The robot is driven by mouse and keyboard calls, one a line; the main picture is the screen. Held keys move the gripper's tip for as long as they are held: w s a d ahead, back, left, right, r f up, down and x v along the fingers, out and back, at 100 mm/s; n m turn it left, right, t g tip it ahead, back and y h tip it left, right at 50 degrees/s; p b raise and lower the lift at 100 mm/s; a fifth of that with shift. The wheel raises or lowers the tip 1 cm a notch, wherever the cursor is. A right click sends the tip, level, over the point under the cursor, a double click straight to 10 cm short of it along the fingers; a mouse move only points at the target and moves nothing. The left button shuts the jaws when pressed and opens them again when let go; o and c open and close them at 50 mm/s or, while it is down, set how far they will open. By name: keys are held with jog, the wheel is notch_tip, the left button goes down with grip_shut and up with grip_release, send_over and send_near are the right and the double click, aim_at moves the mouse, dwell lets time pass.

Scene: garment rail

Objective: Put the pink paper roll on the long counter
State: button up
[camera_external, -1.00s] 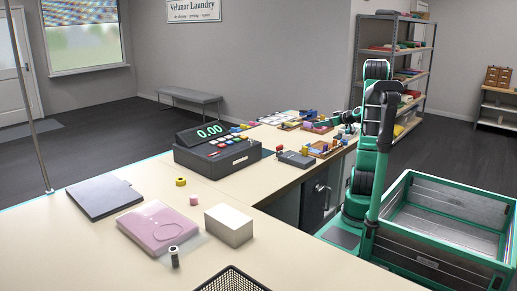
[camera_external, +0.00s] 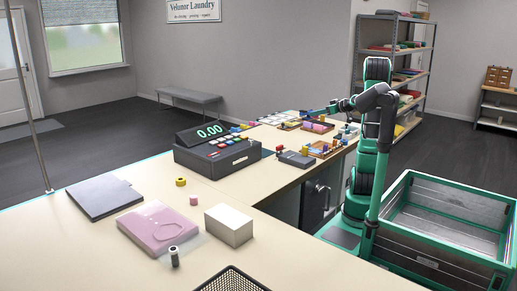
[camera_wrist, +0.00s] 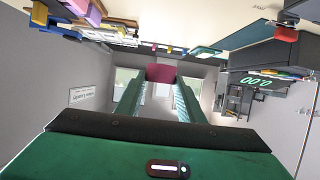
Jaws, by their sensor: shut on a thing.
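My gripper (camera_wrist: 161,85) is shut on a dark pink piece, which I take to be the pink paper roll (camera_wrist: 161,73), held between the fingertips in the wrist view. Only its near side shows, so its full shape is hidden. In the external view my arm reaches left over the far end of the counter, above the small goods; the gripper and roll are too small there to make out. The long cream counter (camera_external: 90,255) runs across the front and joins a stretch going back to the right.
A cash register (camera_external: 215,150) stands at the corner. A grey folder (camera_external: 105,198), pink folder (camera_external: 157,228), white box (camera_external: 229,225), small pink piece (camera_external: 193,201), yellow roll (camera_external: 181,182) and wire basket (camera_external: 232,281) are on the front stretch. Its front left is clear.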

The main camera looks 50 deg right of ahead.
jog(key=w+a+n+g+y, duration=0.1)
jog(key=w+a+n+y, duration=0.2)
jog(key=a, duration=0.8)
jog(key=w+a+n+g+y, duration=0.15)
jog(key=w+a, duration=0.25)
jog(key=a, duration=0.8)
jog(key=w+a+n+y, duration=0.2)
jog(key=w+a+y, duration=0.15)
jog(key=a, duration=0.75)
jog(key=s+a+n+g+y, duration=0.2)
jog(key=a, duration=0.9)
jog(key=s+a+n+g+y, duration=0.1)
jog(key=s+a+n+g, duration=0.15)
jog(key=a, duration=0.95)
jog(key=s+a+n+g+y, duration=0.2)
jog(key=s+a+n+g, duration=0.45)
jog(key=s+a, duration=1.8)
jog(key=f, duration=0.2)
jog(key=a+f, duration=0.1)
jog(key=f, duration=0.2)
jog(key=shift+w+a+f, duration=0.1)
jog(key=shift+w+f, duration=0.05)
jog(key=shift+w, duration=0.05)
